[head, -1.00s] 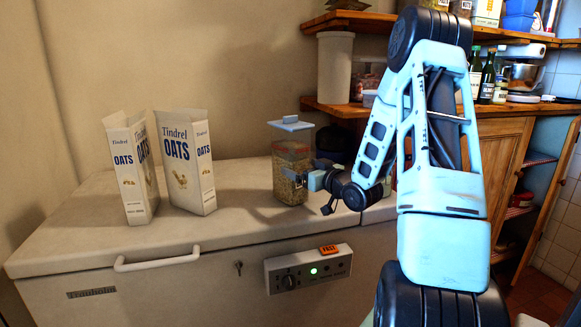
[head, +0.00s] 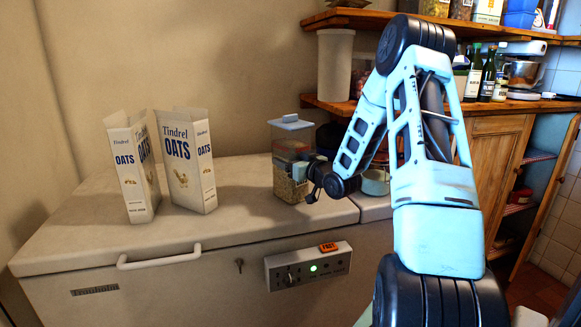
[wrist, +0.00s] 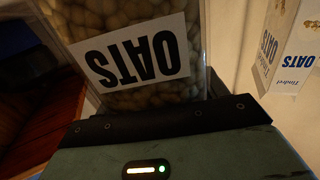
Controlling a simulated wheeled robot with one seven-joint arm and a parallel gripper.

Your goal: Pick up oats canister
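The oats canister (head: 283,187) is a clear, squarish jar with a pale blue lid (head: 290,122). It stands upright on the white chest top, right of the two oats cartons. In the wrist view its pale contents and white OATS label (wrist: 135,54) appear upside down and very close.
Two white Tindrel oats cartons (head: 128,172) (head: 187,165) stand to the left on the white chest top (head: 240,215). A pale bowl (head: 375,183) stands behind my arm at right. Wooden shelves (head: 340,107) with jars and bottles are at the back right. The chest's front left is clear.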

